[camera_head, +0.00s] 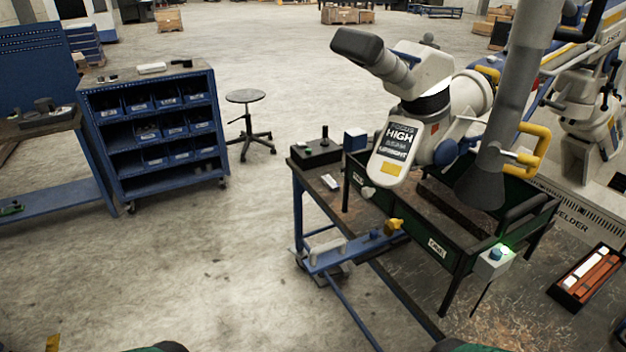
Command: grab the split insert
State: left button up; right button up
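I cannot clearly pick out the split insert in the head view. A dark tray (573,301) at the right edge holds white and orange-red bar-shaped pieces (597,268); I cannot tell whether one of them is the insert. A microscope head (405,135) with a dark eyepiece and a label reading "HIGH" stands over a dark green-sided bench unit (440,245). Neither gripper shows. Only dark green rounded parts, likely mine, show at the bottom edge.
A blue-framed workbench (300,210) carries the unit, with a yellow knob (393,227) and a switch box with a green light (495,262). A thick grey pipe (513,100) hangs over it. A bin cabinet (155,130) and stool (246,97) stand left; floor between is clear.

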aim_at(327, 180)
jog(key=i+j+u, duration=0.35)
jog(key=i+u, duration=0.35)
jog(key=i, duration=0.25)
jog(key=i+j+u, duration=0.1)
jog(key=i+u, duration=0.2)
jog(key=i, duration=0.2)
